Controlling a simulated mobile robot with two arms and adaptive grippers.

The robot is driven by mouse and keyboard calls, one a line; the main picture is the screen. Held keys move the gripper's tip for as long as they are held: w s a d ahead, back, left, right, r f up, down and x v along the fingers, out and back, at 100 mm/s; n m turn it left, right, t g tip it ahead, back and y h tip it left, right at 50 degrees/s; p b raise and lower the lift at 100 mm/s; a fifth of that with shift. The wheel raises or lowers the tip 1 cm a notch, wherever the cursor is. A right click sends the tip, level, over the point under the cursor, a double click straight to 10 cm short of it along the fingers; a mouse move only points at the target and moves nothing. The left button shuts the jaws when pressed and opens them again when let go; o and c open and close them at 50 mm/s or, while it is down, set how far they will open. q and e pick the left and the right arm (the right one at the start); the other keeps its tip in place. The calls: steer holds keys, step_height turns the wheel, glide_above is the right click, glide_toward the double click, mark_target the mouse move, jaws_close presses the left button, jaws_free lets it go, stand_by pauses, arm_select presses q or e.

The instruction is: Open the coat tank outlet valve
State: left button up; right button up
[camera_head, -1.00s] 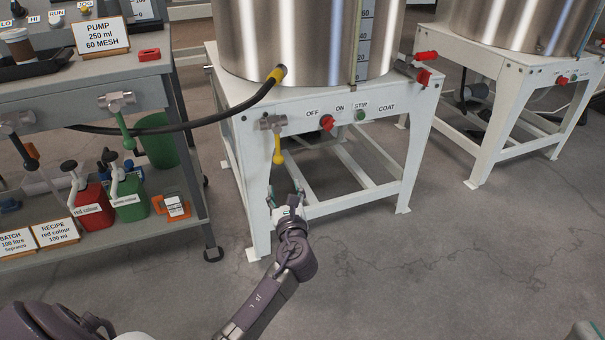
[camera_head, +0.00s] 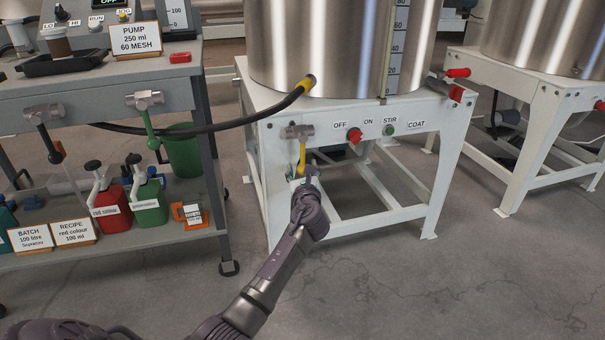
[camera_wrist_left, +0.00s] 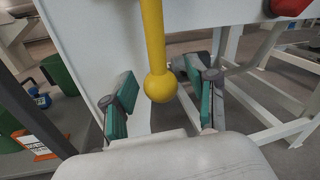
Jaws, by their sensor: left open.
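The coat tank (camera_head: 345,45) is a steel vessel on a white stand (camera_head: 400,112) marked STIR and COAT. On the stand's front left is a valve (camera_head: 297,131) with a yellow lever (camera_head: 302,155) hanging straight down. In the left wrist view the lever (camera_wrist_left: 153,35) ends in a round yellow knob (camera_wrist_left: 160,87). My left gripper (camera_head: 304,174) is open at the lever's lower end. Its green-padded fingers (camera_wrist_left: 161,98) stand on either side of the knob, with visible gaps. In the head view the gripper partly hides the knob. My right gripper is out of view.
A black hose (camera_head: 220,128) with a yellow end runs from the tank to the left. A red switch (camera_head: 354,135) and green button (camera_head: 390,130) sit right of the valve. A cart (camera_head: 100,88) with bottles stands left. Open floor (camera_head: 400,285) lies in front.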

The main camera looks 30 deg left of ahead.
arm_select(q)
jaws_close()
stand_by(0.3)
